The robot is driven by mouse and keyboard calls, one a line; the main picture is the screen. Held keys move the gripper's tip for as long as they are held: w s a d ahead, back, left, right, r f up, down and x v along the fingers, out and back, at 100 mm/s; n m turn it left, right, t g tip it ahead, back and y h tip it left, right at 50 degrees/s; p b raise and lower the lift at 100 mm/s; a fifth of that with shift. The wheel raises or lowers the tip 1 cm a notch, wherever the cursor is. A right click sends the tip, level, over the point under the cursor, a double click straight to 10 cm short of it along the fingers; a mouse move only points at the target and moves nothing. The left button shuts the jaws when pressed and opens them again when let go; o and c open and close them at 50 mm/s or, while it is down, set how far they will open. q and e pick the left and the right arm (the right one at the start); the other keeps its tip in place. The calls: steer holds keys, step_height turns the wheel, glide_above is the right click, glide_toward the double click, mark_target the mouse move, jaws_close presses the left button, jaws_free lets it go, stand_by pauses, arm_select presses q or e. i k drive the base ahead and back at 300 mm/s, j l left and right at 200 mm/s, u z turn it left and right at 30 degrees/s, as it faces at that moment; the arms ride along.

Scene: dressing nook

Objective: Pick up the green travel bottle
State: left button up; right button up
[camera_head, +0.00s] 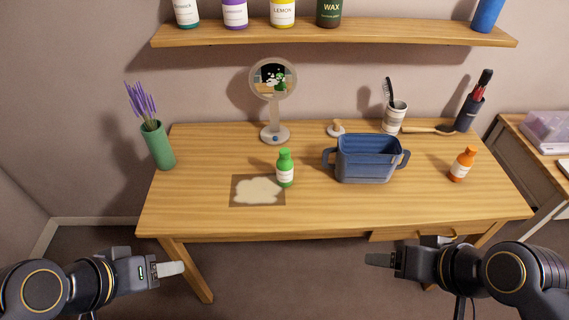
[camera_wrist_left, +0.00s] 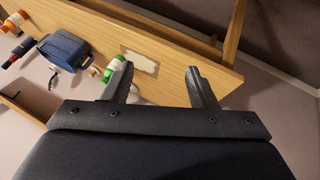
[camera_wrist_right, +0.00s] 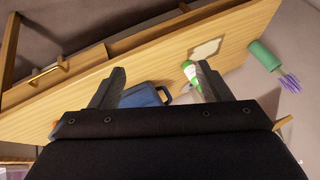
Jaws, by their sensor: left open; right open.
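The green travel bottle (camera_head: 285,168) stands upright on the wooden table, touching or just at the right edge of a brown mat with a pale patch (camera_head: 256,190). It also shows in the left wrist view (camera_wrist_left: 106,85), partly hidden by a finger, and in the right wrist view (camera_wrist_right: 190,73). My left gripper (camera_head: 183,268) is in front of the table at the lower left, open and empty. My right gripper (camera_head: 366,259) is in front of the table at the lower right, open and empty. Both are well apart from the bottle.
A blue two-handled bin (camera_head: 364,166) stands right of the bottle. A round mirror (camera_head: 275,134) stands behind it. A green vase with lavender (camera_head: 158,146) is at the left, an orange bottle (camera_head: 462,165) at the right. The table's front strip is clear. A shelf (camera_head: 330,32) hangs above.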

mark_target(284, 168)
steer(key=i+l+u, duration=0.15)
steer(key=l, duration=0.6)
steer(key=l+u, duration=0.15)
steer(key=l, duration=0.55)
steer(key=i+j+u, duration=0.15)
steer(key=u, duration=0.3)
steer(key=i+j+u, duration=0.1)
steer(key=u, duration=0.35)
steer(key=i+u, duration=0.2)
steer(key=u, duration=0.25)
